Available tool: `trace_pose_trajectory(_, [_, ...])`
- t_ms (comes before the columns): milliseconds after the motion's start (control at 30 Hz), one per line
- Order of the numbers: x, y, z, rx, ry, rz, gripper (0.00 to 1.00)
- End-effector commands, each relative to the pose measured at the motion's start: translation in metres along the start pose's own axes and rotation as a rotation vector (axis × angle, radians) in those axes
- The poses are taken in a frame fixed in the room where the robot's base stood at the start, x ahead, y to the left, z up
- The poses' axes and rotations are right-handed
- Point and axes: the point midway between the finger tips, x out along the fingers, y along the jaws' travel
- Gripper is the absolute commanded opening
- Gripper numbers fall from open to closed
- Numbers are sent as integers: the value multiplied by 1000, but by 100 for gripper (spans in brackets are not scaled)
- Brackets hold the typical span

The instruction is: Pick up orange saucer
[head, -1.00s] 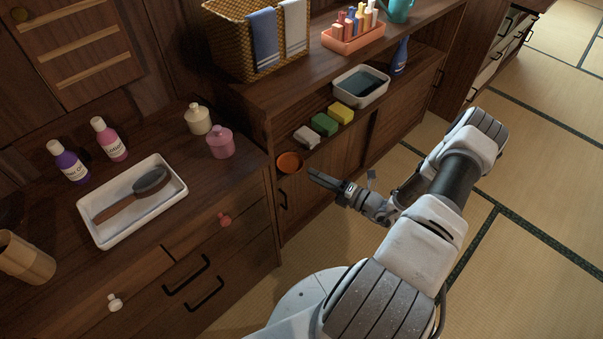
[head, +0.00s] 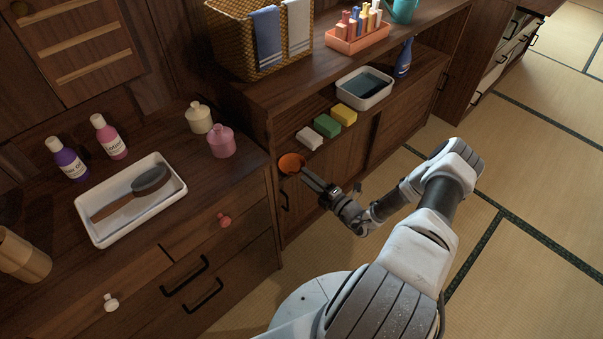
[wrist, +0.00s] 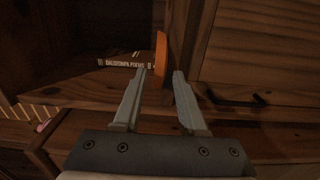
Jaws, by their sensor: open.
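The orange saucer (head: 291,163) is at the left end of the low cabinet's shelf, by the corner of the drawer chest, in the head view. In the wrist view the saucer (wrist: 161,50) shows as a narrow upright orange strip, nearly edge-on, just beyond the fingertips and between their lines. My gripper (head: 305,176) is right beside the saucer's near right side in the head view. Its fingers are apart and nothing is held between them in the wrist view (wrist: 161,76). Whether a fingertip touches the saucer I cannot tell.
A white block (head: 309,138), a green sponge (head: 327,125) and a yellow sponge (head: 344,114) line the shelf right of the saucer. A dark book (wrist: 124,62) lies behind it. The wooden drawer chest (head: 225,215) stands close on the left. Tatami floor (head: 520,180) is clear at right.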

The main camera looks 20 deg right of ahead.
Motion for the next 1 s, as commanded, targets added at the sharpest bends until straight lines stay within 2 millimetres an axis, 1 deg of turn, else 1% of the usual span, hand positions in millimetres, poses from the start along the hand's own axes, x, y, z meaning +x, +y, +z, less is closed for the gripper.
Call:
trace_pose_trajectory(100, [12, -2, 0, 0, -1, -1, 41])
trace_pose_trajectory(200, [18, -2, 0, 0, -1, 0, 41])
trace_pose_trajectory(567, [22, -1, 0, 0, -1, -2, 41])
trace_pose_trajectory(667, [22, -1, 0, 0, -1, -1, 34])
trace_pose_trajectory(1000, [22, -1, 0, 0, -1, -1, 4])
